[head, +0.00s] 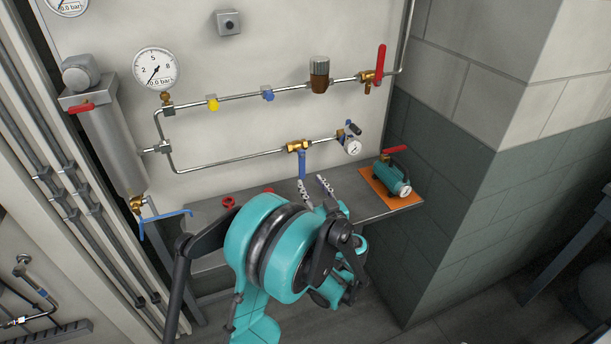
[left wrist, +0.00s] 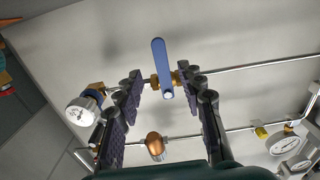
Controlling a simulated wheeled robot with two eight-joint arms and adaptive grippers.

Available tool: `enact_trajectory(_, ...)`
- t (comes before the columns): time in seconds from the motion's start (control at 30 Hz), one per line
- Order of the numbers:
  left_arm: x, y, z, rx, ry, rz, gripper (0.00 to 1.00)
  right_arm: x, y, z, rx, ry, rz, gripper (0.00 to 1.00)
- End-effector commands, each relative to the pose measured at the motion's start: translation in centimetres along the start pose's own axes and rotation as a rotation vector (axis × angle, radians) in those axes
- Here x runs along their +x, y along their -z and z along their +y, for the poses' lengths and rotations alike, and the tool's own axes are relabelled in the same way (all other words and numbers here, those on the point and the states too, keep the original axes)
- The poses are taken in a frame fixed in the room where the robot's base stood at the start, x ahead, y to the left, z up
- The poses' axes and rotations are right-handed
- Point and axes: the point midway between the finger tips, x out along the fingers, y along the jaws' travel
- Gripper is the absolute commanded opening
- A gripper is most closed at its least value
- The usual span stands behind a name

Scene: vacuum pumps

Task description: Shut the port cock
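A brass cock (head: 298,146) with a blue lever (head: 302,165) sits on the lower pipe on the wall panel. The lever hangs down, across the pipe. My left gripper (head: 315,187) is open just below and in front of it, its fingers pointing up toward the panel. In the left wrist view, which is turned over, the blue lever (left wrist: 162,66) shows between the two spread fingers of my left gripper (left wrist: 161,78), with the brass body (left wrist: 178,79) behind. I cannot tell that either finger touches it. My right gripper is not in view.
A small gauge (head: 353,147) ends the lower pipe. The upper pipe carries a red-levered valve (head: 380,65) and a brown-bowled unit (head: 319,76). A teal pump (head: 393,178) stands on an orange mat (head: 376,190) on the shelf. Another blue-levered cock (head: 137,204) is under the grey cylinder.

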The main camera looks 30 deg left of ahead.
Motion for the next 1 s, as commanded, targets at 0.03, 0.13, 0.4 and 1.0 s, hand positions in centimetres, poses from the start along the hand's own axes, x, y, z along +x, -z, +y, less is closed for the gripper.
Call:
enact_trajectory(0.03, -1.1, 0.0, 0.1, 0.000, -0.003, 0.000, 0.39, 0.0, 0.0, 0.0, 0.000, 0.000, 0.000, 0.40)
enact_trajectory(0.13, -2.7, 0.0, 0.1, 0.000, -0.003, 0.000, 0.39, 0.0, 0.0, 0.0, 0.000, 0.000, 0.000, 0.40)
enact_trajectory(0.4, -4.4, 0.0, 0.0, -0.001, -0.001, 0.000, 0.39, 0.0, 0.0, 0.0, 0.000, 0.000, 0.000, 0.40)
enact_trajectory(1.0, -4.4, 0.1, -1.3, 0.052, 0.005, -0.093, 0.39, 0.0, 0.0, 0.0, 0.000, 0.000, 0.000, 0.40)
